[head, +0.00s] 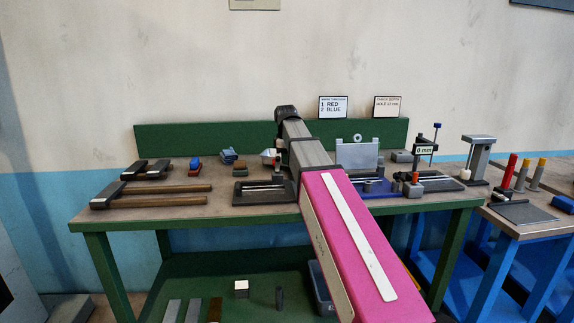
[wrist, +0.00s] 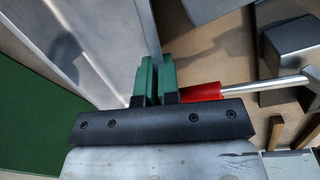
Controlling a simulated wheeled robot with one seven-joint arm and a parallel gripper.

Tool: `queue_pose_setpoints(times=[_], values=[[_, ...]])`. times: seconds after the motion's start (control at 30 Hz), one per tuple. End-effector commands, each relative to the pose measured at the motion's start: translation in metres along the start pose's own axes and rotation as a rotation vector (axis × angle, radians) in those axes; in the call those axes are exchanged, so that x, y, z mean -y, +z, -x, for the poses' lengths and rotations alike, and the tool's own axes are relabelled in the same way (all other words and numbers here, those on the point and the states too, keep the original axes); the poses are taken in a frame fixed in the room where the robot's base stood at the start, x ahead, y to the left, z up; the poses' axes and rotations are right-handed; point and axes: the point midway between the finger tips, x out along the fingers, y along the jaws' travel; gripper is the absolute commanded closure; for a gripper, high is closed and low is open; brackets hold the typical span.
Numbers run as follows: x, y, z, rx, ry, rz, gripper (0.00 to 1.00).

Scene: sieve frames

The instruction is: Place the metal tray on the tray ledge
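The metal tray (wrist: 70,50) is a pale, shiny grey panel with a raised edge, filling the upper left of the wrist view. My gripper (wrist: 156,75) has two green finger pads close together, and the tray's thin right edge runs into the narrow gap between them. In the head view my gripper is hidden behind my arm. A pale grey upright panel (head: 357,158) stands just right of my arm there; it may be this same tray. I cannot clearly make out the tray ledge.
A red-handled tool (wrist: 200,92) with a metal shaft lies close beside my fingers. A dark grey block (wrist: 290,55) is further right. The green bench (head: 165,206) has a backboard (head: 200,138) and several tools. A blue table (head: 560,226) stands at the right.

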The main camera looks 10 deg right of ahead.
Motion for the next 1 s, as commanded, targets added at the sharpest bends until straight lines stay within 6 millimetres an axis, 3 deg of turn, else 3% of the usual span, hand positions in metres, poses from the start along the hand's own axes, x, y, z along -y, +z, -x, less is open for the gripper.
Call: queue_pose_setpoints(times=[0.13,0.53,0.57,0.63,1.0], values=[[0.002,0.000,-0.018,0.000,0.000,0.000,1.00],[0.002,0.000,-0.022,0.000,0.001,0.000,1.00],[0.002,0.000,-0.023,0.000,0.000,0.000,0.94],[0.002,0.000,-0.022,0.000,0.000,0.000,0.72],[0.002,0.000,-0.019,0.000,0.000,-0.001,0.72]])
